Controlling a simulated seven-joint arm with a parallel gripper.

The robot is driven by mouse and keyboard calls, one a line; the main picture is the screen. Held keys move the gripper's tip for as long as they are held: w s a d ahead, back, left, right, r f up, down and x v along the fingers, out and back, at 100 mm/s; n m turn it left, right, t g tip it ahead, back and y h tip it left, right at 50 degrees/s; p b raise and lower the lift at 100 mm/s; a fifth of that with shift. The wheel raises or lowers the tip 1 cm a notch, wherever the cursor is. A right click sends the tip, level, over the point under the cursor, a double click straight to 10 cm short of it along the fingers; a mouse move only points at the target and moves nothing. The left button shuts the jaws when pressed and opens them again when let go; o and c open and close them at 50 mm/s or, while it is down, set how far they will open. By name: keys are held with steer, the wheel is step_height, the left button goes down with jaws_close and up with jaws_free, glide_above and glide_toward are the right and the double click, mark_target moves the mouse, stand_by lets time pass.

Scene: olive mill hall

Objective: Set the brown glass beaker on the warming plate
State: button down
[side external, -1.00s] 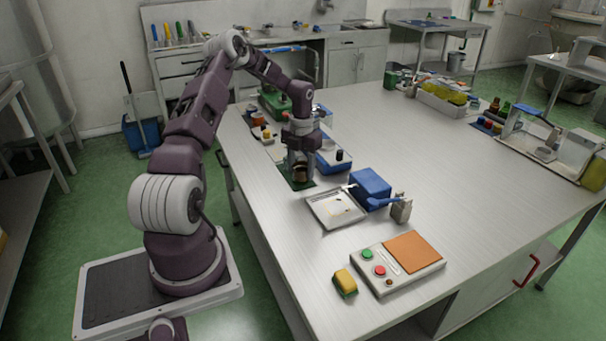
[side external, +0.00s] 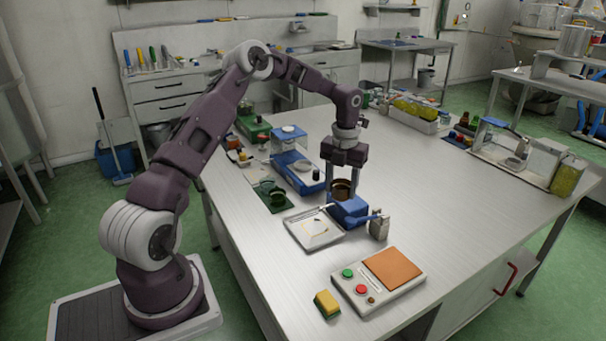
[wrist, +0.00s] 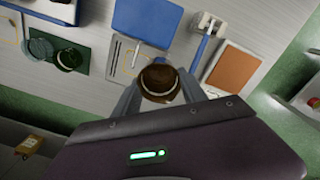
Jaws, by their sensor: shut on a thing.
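My gripper (side external: 342,186) is shut on the brown glass beaker (side external: 341,191) and holds it upright above the table, near the blue box (side external: 349,210). In the wrist view the beaker (wrist: 159,83) sits between the two fingers, its round brown top seen from above. The warming plate (side external: 379,281) is a pale unit with an orange top and green and red buttons, near the table's front edge. Its orange top is bare. In the wrist view the warming plate (wrist: 234,78) lies to the right of the beaker.
A white tray (side external: 300,235) lies left of the blue box. A blue-handled tool on a small stand (side external: 379,228) is between the box and the warming plate. A yellow sponge (side external: 327,303) lies left of the plate. A green mat (side external: 272,205) holds dark green glassware.

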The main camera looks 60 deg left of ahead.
steer(key=w+d, duration=0.3)
steer(key=d, duration=1.6)
glide_above(392, 268)
step_height(392, 268, down, 4)
steer(key=shift+f, duration=3.1)
steer(key=shift+f, duration=0.15)
steer(key=shift+a+f, duration=0.1)
steer(key=shift+f, duration=0.1)
steer(key=shift+c, duration=1.2)
jaws_free()
